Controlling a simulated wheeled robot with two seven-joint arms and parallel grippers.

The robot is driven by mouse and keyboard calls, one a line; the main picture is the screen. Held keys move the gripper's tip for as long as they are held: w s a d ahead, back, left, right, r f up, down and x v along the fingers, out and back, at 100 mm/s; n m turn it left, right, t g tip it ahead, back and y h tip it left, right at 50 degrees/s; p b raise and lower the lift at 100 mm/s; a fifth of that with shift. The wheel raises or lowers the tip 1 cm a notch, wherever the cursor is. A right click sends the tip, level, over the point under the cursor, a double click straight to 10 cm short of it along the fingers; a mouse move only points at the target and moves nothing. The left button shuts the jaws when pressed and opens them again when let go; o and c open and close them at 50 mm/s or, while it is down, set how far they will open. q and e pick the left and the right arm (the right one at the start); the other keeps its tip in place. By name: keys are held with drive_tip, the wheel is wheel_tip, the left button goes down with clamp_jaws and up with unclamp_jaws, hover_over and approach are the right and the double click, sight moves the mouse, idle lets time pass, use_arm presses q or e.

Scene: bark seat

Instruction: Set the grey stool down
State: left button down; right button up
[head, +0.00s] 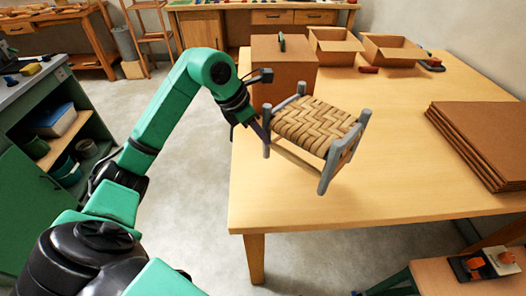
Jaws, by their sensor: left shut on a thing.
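The grey stool (316,126) has grey posts and a woven bark seat. It shows over the left part of the wooden table (400,190), and it looks tilted. My left gripper (258,128) is shut on the stool at its left side, by the left post and rail. The fingertips are partly hidden against the stool. I cannot tell for sure whether the stool's feet touch the table top. My right gripper is not in view.
A closed cardboard box (284,70) stands behind the stool, with two open boxes (335,48) (392,50) further right. Flat cardboard sheets (482,140) are stacked at the table's right. The table's front middle is clear. A green cabinet (45,150) stands left.

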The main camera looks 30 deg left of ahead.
use_arm(q)
wheel_tip(320, 180, down, 7)
drive_tip(key=shift+p, duration=0.3)
drive_tip(key=shift+w+d+f, duration=0.1)
drive_tip(key=shift+d+f, duration=0.05)
drive_tip(key=shift+f, duration=0.05)
drive_tip(key=c, duration=0.7)
unclamp_jaws()
drive_tip(key=shift+f, duration=0.1)
drive_tip(key=b+v, duration=0.1)
drive_tip(key=v, duration=1.1)
drive_tip(key=shift+r+b, duration=0.2)
drive_tip(key=shift+b, duration=0.2)
